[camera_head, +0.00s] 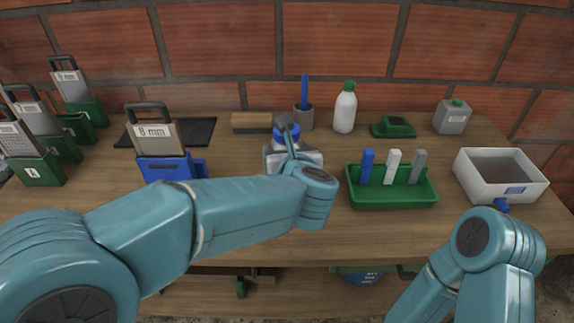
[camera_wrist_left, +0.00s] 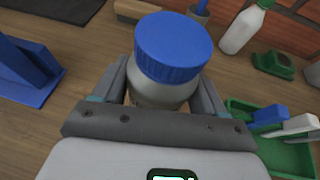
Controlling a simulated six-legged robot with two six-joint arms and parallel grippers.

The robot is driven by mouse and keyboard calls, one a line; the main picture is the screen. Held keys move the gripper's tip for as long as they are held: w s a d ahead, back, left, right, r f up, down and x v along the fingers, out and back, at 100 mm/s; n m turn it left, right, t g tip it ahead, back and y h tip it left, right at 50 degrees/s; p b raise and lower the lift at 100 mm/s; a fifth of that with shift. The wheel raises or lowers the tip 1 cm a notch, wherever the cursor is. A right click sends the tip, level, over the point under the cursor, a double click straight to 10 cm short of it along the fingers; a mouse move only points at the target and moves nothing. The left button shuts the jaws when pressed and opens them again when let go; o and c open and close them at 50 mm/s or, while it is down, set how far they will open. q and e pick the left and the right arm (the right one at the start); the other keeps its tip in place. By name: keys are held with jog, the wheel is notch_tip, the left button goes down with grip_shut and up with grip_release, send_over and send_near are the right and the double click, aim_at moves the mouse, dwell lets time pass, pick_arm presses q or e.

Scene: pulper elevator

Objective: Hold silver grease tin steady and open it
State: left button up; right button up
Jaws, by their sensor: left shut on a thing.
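The silver grease tin (camera_wrist_left: 158,93) has a ribbed blue screw lid (camera_wrist_left: 173,47), which is on it. My left gripper (camera_wrist_left: 163,88) is shut on the tin's body, one finger on each side below the lid. In the head view the blue lid (camera_head: 287,136) shows near the middle of the bench, partly covered by my left wrist, and the tin's body is mostly hidden by my gripper. Whether the tin touches the bench is hidden. My right arm shows at the lower right, but its gripper is not visible.
A green tray (camera_head: 392,202) with blue, white and grey pieces lies right of the tin. A white bin (camera_head: 487,177) stands further right. A blue holder with an 8 mm plate (camera_head: 153,132) stands left. A white bottle (camera_head: 345,110) and a pen cup (camera_head: 303,117) stand behind.

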pick_arm(q)
notch_tip(320, 180, up, 14)
jog(key=p, duration=0.3)
jog(key=o, duration=0.3)
jog(key=c, duration=0.5)
jog(key=shift+s+f, duration=0.1)
